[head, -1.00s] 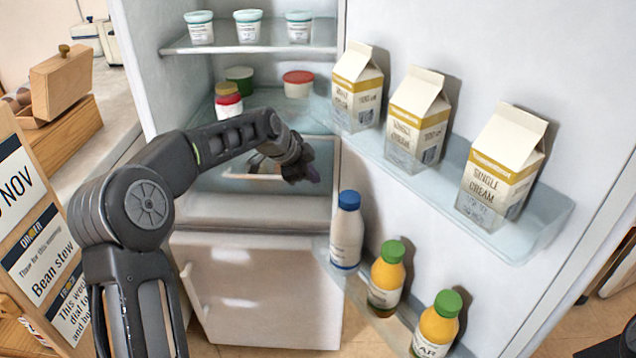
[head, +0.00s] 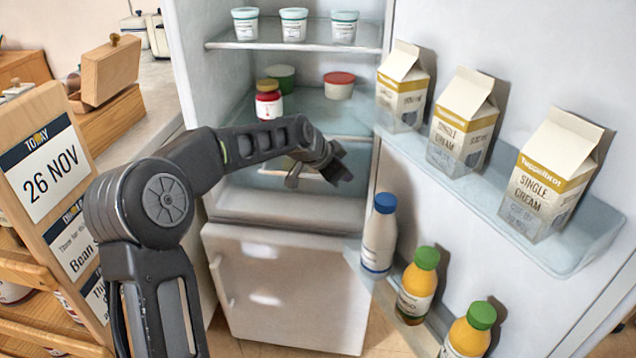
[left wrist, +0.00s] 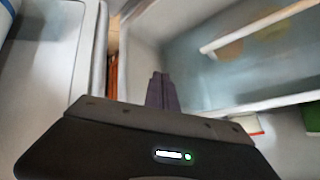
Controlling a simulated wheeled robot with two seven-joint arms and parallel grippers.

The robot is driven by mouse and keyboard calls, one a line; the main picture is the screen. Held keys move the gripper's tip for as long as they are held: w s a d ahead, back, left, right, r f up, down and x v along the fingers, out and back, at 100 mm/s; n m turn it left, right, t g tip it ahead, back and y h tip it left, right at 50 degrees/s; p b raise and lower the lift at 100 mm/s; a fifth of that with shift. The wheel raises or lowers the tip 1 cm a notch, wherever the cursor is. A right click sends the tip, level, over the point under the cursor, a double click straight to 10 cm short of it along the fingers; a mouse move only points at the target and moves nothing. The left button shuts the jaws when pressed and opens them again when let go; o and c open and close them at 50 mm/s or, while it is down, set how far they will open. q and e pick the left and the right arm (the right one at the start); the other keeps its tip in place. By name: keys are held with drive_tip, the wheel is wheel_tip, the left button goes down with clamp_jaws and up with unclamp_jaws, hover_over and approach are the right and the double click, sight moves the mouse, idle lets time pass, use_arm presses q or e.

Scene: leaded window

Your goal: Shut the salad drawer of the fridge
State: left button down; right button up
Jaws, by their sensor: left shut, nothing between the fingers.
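The salad drawer (head: 240,180) is the pale, see-through bin low in the fridge, below the glass shelf. Its light handle bar (head: 274,170) is partly hidden behind my left arm. I cannot tell exactly how far out the drawer stands. My left gripper (head: 340,178) is shut and empty, in front of the drawer's right part, near the open door. In the left wrist view its closed fingers (left wrist: 162,90) point toward the fridge, with the drawer's handle bar (left wrist: 262,27) at the upper right. I cannot tell whether they touch the drawer. My right gripper is out of view.
The open fridge door (head: 560,60) fills the right, with cream cartons (head: 465,125) and several bottles (head: 418,285) on its racks. Jars and tubs (head: 268,100) stand on the shelf above the drawer. A lower cabinet front (head: 290,290) is shut. A wooden calendar board (head: 45,175) stands left.

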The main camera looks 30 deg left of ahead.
use_arm(q)
drive_tip(key=f+n+t+b, duration=0.1)
drive_tip(key=f+n, duration=0.1)
drive_tip(key=n, duration=0.5)
drive_tip(key=a+f+n+t+y+b, duration=0.1)
drive_tip(key=f+n+t+b, duration=0.1)
drive_tip(key=n, duration=0.5)
drive_tip(key=f+n+t+y+b, duration=0.1)
drive_tip(key=f+n, duration=0.1)
drive_tip(key=n, duration=0.5)
drive_tip(key=shift+s+a+f+n+t+b, duration=0.15)
drive_tip(key=shift+a+f+n+t+b, duration=0.1)
drive_tip(key=shift+n+t+b, duration=0.15)
drive_tip(key=s+a+f+n+t+y+b, duration=0.1)
drive_tip(key=s+a+n+t+y+b, duration=0.1)
drive_tip(key=n, duration=1)
drive_tip(key=s+a+n+t+y+b, duration=0.1)
drive_tip(key=s+n+y, duration=0.3)
drive_tip(key=n, duration=0.9)
drive_tip(key=s+a+b, duration=0.1)
drive_tip(key=s, duration=0.2)
drive_tip(key=shift+s+a+f+t, duration=0.15)
drive_tip(key=shift+s+f+t, duration=0.05)
drive_tip(key=shift+f+t, duration=0.2)
drive_tip(key=shift+w, duration=0.1)
drive_tip(key=b+x, duration=0.1)
drive_tip(key=x, duration=1.3)
